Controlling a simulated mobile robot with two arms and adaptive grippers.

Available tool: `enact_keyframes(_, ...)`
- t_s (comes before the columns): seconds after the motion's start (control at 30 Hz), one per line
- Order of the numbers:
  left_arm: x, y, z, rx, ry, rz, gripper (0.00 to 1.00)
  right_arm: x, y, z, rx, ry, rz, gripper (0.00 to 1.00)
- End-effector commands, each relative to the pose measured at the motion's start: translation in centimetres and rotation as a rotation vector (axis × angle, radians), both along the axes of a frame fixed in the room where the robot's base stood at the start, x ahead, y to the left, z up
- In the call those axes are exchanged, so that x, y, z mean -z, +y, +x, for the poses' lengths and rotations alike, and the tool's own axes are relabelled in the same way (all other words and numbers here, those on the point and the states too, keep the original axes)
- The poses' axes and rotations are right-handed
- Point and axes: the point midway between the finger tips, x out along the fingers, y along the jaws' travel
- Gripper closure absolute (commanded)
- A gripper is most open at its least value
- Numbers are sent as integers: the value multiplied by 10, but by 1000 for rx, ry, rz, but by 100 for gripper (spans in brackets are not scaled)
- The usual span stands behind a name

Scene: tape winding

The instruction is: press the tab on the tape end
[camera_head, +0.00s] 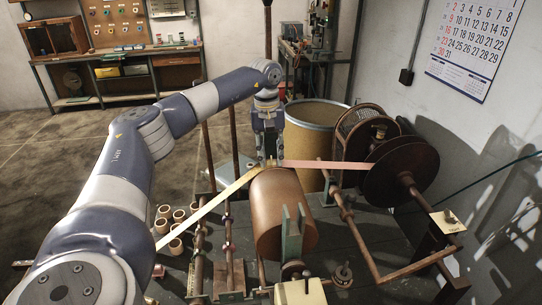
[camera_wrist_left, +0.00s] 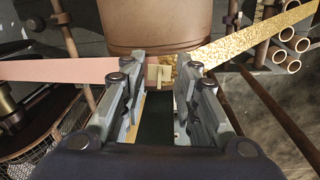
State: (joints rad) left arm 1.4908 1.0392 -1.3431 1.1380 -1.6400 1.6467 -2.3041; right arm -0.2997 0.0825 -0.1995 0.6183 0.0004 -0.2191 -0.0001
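My left gripper (camera_head: 269,155) reaches down from above to the top of the brown drum (camera_head: 277,212). In the left wrist view its two fingers (camera_wrist_left: 160,72) are apart. A small cream tab (camera_wrist_left: 160,75) shows in the gap between the fingertips, beside the drum; whether a finger touches it I cannot tell. A pink tape (camera_wrist_left: 60,70) comes to the gripper from one side and a gold tape (camera_wrist_left: 248,42) from the other. In the head view, the pink tape (camera_head: 315,164) runs right toward a reel and the yellow tape (camera_head: 212,205) runs down to the left. My right gripper does not show.
A dark red reel (camera_head: 402,172) stands right of the drum, on a rusty pipe frame. A large barrel (camera_head: 312,135) stands behind the drum. Several small cardboard cores (camera_head: 176,228) lie at left. Metal posts (camera_head: 208,160) stand close to my left arm.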

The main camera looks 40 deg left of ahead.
Motion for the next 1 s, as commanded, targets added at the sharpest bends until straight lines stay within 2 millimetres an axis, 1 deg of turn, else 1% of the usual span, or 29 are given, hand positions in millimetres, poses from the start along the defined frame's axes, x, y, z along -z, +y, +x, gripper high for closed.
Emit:
enact_keyframes(0.17, -33, 1, 0, 1, -6, -1, 72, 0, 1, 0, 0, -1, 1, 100)
enact_keyframes(0.3, -64, 2, -1, 0, -6, -1, 72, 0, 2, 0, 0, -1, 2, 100)
enact_keyframes(0.4, -83, 3, -3, 0, -5, -1, 72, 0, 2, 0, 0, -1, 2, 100)
enact_keyframes(0.5, -98, 3, -3, 1, -4, -1, 72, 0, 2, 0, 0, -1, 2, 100)
enact_keyframes(0.6, -108, 4, -4, 1, -4, -1, 72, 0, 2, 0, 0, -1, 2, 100)
enact_keyframes(0.7, -112, 5, -5, 0, -1, 0, 72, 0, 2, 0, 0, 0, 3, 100)
enact_keyframes(1.0, -113, 5, -5, 0, -1, -1, 72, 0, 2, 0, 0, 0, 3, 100)
